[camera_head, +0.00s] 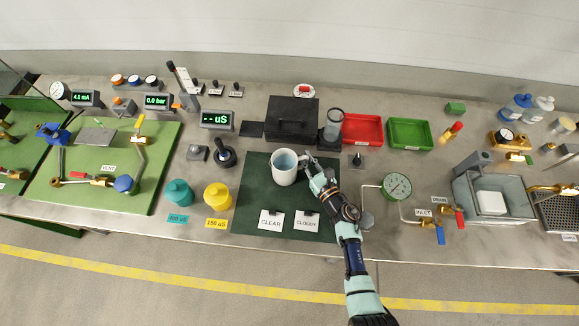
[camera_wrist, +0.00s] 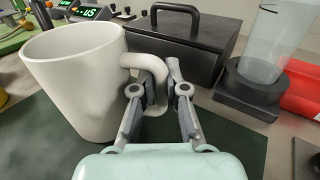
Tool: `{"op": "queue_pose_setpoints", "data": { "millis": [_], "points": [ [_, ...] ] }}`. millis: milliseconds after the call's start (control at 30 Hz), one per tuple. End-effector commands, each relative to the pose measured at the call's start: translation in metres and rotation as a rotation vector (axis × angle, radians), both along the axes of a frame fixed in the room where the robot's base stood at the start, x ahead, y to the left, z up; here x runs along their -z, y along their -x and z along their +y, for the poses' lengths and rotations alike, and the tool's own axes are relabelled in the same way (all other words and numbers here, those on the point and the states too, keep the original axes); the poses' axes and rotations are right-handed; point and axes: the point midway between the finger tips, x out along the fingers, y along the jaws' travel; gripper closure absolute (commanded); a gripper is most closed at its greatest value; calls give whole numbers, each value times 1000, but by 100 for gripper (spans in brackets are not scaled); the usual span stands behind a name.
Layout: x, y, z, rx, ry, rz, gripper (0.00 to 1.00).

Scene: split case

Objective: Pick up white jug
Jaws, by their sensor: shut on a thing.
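The white jug (camera_head: 284,168) stands at the upper middle of the dark green mat (camera_head: 256,198). Its inside looks pale blue in the head view. In the wrist view the jug (camera_wrist: 82,82) fills the left side, upright, with its handle toward my gripper. My gripper (camera_head: 309,164) reaches in from the front right of the jug. In the wrist view my gripper (camera_wrist: 160,92) has its fingers on either side of the jug's handle and is shut on it.
A black case (camera_head: 293,118) with a handle stands behind the mat. A clear cylinder on a black base (camera_head: 331,136) stands behind right, near a red tray (camera_head: 362,129). CLEAR (camera_head: 270,222) and CLOUDY (camera_head: 307,222) cards lie at the mat's front. Teal (camera_head: 178,193) and yellow (camera_head: 217,196) containers stand left.

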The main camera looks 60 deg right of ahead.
Motion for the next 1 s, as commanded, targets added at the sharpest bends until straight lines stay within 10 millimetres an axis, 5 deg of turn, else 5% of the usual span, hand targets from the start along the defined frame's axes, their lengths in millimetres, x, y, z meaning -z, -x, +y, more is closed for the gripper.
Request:
{"op": "queue_pose_setpoints", "data": {
  "millis": [567,1000],
  "points": [
    [-9,0,0,-1,1,-2,100],
    [-62,0,0,-1,2,-2,100]
  ]
}}
